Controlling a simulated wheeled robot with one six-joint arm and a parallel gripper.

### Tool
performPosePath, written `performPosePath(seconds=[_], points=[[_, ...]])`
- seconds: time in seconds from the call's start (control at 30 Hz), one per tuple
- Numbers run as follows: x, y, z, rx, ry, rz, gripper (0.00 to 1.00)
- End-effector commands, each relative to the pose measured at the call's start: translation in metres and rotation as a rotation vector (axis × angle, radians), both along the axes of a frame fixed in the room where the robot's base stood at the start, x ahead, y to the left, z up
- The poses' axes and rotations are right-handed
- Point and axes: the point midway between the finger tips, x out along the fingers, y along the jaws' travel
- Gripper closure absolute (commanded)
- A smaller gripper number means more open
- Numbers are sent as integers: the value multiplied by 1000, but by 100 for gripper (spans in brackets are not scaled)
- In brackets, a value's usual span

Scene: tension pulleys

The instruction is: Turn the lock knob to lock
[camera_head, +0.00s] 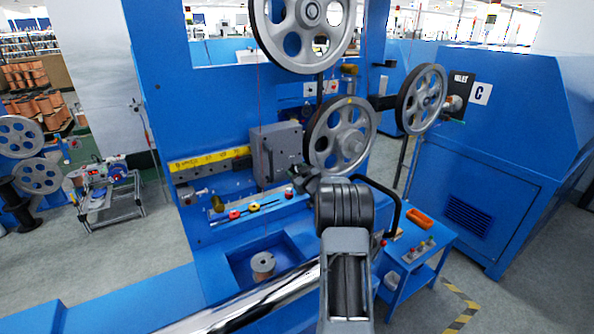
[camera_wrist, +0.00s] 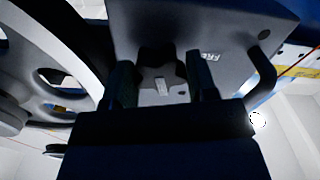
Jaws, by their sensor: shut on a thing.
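The lock knob (camera_wrist: 161,86) is a dark lobed knob with a pale pointer mark. It shows in the wrist view on the face of a grey box (camera_wrist: 235,35), with the letters "FRE" printed to its right; the rest of the label is hard to read. My gripper (camera_wrist: 160,70) has one finger on each side of the knob and is shut on it. In the head view the grey box (camera_head: 284,145) stands on the blue machine, left of a grey pulley. The knob and my fingertips are not clear there, with my arm in front.
A large pulley (camera_head: 338,136) stands close beside the box, and its rim fills the left of the wrist view. Another pulley (camera_head: 422,98) is to the right. A dark curved handle (camera_wrist: 265,72) sits near the right finger. A rail with red knobs (camera_head: 252,207) runs below.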

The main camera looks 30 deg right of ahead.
Motion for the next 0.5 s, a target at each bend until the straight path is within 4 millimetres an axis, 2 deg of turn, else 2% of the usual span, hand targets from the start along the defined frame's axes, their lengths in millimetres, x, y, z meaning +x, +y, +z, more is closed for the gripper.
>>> performPosePath(seconds=[0.2,0.5], points=[[0,0,0,143,-6,-1,71],[0,0,-1,257,-13,-1,71]])
